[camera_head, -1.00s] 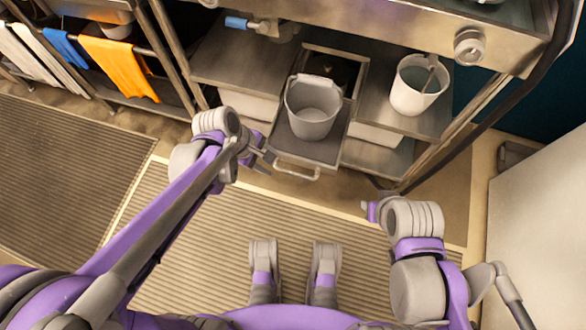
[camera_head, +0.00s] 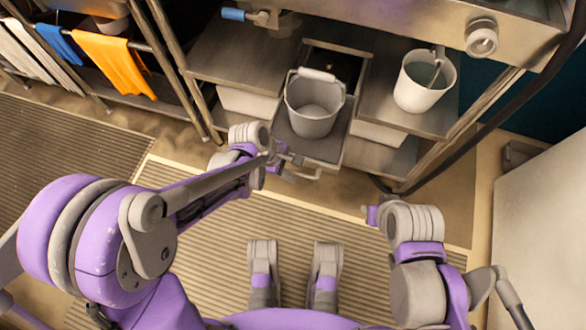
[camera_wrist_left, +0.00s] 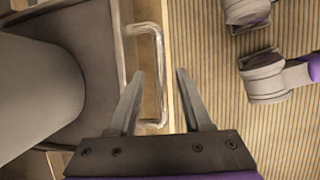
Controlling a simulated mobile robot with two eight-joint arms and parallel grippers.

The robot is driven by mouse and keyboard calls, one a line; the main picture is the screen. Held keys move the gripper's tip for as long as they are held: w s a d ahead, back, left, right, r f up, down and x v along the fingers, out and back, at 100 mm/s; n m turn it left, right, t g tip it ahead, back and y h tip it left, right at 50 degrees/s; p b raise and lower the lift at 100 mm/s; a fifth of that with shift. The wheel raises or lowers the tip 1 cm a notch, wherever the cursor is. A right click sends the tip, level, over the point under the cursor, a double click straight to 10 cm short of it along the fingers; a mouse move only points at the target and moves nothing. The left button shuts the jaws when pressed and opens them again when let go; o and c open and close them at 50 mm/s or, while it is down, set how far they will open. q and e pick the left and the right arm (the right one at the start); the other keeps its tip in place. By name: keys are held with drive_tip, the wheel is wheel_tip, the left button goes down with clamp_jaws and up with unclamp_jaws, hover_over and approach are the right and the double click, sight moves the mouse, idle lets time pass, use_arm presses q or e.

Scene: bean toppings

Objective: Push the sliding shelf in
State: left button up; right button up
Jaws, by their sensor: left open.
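The sliding shelf (camera_head: 331,155) is pulled out from under the counter, with a metal handle on its front edge. A grey bucket (camera_head: 312,110) stands on it. The handle (camera_wrist_left: 157,75) shows in the left wrist view, ahead of my left gripper (camera_wrist_left: 155,82). My left gripper (camera_head: 290,166) is open and close to the handle at the shelf's front left. I cannot tell whether its fingers touch the handle. My right arm is at the lower right of the head view, and its fingertips are hidden from me.
A white bucket (camera_head: 424,82) with a utensil in it stands on the fixed shelf to the right. The counter's metal posts flank the shelf. Orange cloth (camera_head: 115,66) hangs on a rack at the left.

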use_arm(q)
clamp_jaws()
idle(0.3)
idle(1.2)
